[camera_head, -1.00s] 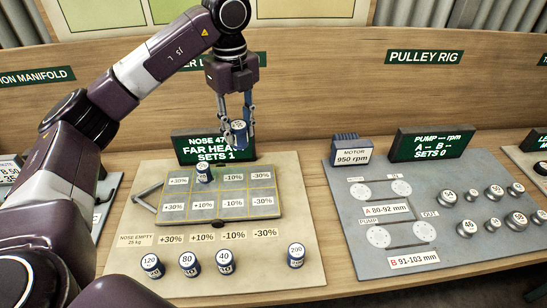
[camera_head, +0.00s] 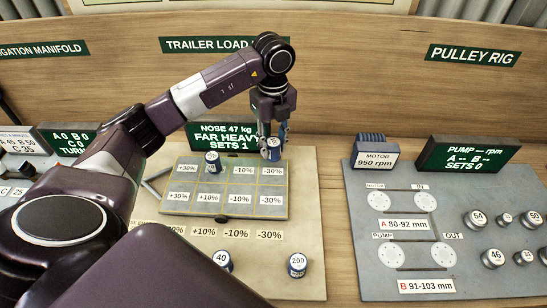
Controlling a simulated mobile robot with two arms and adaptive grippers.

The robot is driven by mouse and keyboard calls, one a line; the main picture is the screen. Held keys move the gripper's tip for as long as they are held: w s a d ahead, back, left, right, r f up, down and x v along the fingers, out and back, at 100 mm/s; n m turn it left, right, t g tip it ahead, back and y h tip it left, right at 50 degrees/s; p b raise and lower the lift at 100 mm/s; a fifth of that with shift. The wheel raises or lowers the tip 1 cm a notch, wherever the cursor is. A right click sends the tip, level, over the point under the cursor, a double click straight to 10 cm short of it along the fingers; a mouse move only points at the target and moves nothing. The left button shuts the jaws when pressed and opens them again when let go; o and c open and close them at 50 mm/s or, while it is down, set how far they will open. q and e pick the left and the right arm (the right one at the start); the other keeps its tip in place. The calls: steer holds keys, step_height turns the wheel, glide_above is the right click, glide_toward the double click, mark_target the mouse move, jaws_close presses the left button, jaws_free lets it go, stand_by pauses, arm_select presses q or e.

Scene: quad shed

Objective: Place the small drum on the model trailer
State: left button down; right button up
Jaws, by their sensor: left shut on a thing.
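My left gripper (camera_head: 272,138) is shut on a small blue drum (camera_head: 274,153) with a white top, held upright. It is at the far right corner of the model trailer (camera_head: 225,205), by the far -30% cell; I cannot tell whether the drum touches the deck. The trailer is a grey deck with yellow lines and percent labels in two rows. Another blue drum (camera_head: 213,165) stands on its far row, towards the left. Drums marked 40 (camera_head: 222,262) and 200 (camera_head: 297,266) stand on the board in front. My right gripper is not in view.
A trailer display (camera_head: 232,137) behind the deck reads NOSE 47 kg, FAR HEAVY, SETS 1. My left arm covers the left front of the trailer board (camera_head: 307,215). To the right stands the pulley rig board (camera_head: 450,190) with a motor (camera_head: 375,153) and several round weights.

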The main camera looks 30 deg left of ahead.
mark_target(273, 159)
arm_select(q)
steer(key=shift+s+f, duration=0.15)
steer(key=shift+f, duration=0.65)
step_height(273, 159, down, 4)
steer(key=shift+f+p, duration=0.1)
steer(key=shift+p, duration=0.55)
steer(key=shift+f, duration=0.15)
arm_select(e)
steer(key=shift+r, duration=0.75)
arm_select(q)
steer(key=c, duration=1.9)
jaws_free()
steer(key=shift+f, duration=0.1)
steer(key=o, duration=0.4)
steer(key=shift+o, duration=0.2)
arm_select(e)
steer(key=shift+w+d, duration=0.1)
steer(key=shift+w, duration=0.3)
